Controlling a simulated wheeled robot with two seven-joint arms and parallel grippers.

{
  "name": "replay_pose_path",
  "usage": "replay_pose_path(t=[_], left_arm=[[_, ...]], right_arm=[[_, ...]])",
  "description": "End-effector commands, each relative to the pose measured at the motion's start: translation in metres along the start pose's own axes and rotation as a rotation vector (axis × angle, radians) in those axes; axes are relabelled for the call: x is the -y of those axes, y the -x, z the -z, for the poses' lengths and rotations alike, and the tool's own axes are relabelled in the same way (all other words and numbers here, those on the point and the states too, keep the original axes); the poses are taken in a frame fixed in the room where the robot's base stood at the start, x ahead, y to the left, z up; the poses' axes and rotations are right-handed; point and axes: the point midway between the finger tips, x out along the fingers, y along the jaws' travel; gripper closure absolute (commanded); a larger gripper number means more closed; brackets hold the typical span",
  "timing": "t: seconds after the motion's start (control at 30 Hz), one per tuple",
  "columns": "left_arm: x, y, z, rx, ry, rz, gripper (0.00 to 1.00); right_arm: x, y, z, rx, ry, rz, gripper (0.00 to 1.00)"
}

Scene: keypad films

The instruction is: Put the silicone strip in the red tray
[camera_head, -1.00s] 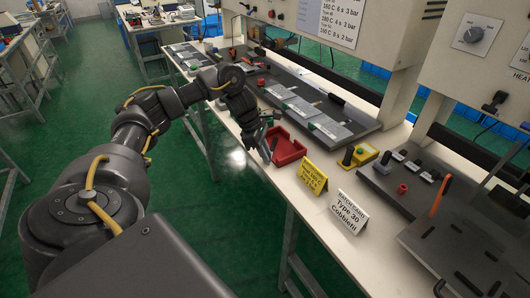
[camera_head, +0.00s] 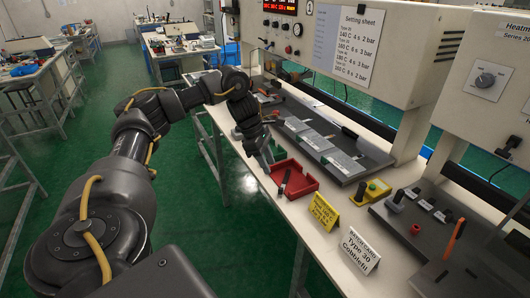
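The red tray (camera_head: 308,186) lies near the front edge of the white bench, in the middle of the view. A narrow dark piece (camera_head: 285,181) shows at the tray's left side, overlapping its rim; it may be the silicone strip, but I cannot tell for sure. My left gripper (camera_head: 266,156) points down just beyond and left of the tray. Its fingers are small and dark here, and their gap is not clear. The dark piece appears apart from the fingertips. My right gripper is not in view.
A yellow card (camera_head: 323,212) and a white batch card (camera_head: 357,249) stand right of the tray. Grey plates (camera_head: 319,140) lie on a dark board behind the tray. Green floor is open in front.

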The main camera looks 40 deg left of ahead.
Motion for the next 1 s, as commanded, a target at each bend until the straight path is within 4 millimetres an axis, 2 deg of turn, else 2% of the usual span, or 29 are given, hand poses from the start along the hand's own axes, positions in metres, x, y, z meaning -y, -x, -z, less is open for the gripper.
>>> replay_pose_path(t=[0.03,0.23,0.83,1.0], left_arm=[[-0.001,0.011,-0.002,0.0,-0.001,-0.002,0.65],[0.0,0.023,0.0,0.0,-0.001,0.0,0.65],[0.0,0.023,0.0,0.0,-0.001,0.001,0.65],[0.0,0.024,0.001,0.0,0.0,0.001,0.65]], right_arm=[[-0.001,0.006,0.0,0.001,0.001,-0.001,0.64],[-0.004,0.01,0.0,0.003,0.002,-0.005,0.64],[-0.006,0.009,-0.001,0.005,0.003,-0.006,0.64],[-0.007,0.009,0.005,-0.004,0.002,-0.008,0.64]])
